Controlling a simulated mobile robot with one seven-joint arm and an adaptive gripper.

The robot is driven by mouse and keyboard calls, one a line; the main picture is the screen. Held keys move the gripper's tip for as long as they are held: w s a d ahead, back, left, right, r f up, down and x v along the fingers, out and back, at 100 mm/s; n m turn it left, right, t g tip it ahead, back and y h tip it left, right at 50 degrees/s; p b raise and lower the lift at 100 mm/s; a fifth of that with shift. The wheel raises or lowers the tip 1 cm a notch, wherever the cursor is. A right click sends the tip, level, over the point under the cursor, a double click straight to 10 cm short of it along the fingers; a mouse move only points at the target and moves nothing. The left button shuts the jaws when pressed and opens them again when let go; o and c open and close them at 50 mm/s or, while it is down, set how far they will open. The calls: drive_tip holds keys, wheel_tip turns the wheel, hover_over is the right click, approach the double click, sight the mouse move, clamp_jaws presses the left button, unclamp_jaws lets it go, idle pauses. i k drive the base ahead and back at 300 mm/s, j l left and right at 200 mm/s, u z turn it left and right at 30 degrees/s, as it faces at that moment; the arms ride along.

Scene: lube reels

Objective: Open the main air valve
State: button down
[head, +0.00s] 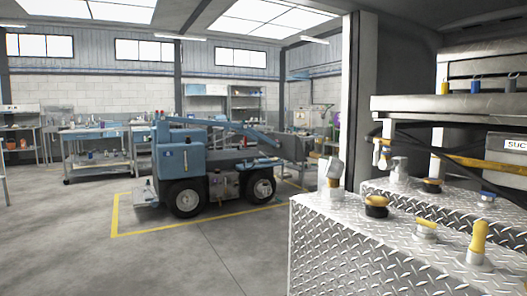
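My gripper is not in view. I cannot tell for sure which part is the main air valve. On the diamond-plate tank tops at the right are several fittings. One has an upright yellow handle (479,237) on a grey base, near the right front. Another has a low yellow handle (427,226) lying flat over a short metal base. A pale grey angled fitting (331,172) stands at the near tank's left corner.
Black and yellow caps (376,205) sit on the diamond-plate tank (335,255). A metal shelf (450,107) and hoses overhang the tanks. A blue vehicle (205,165) stands inside yellow floor lines. Open concrete floor (170,262) lies at the left front.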

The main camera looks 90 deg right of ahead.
sight(377, 153)
drive_tip(key=z, duration=3.4)
drive_tip(key=i+j+z, duration=0.2)
drive_tip(key=i+j, duration=0.25)
drive_tip(key=i+j+z, duration=0.2)
drive_tip(key=i+j, duration=0.15)
drive_tip(key=j, duration=0.15)
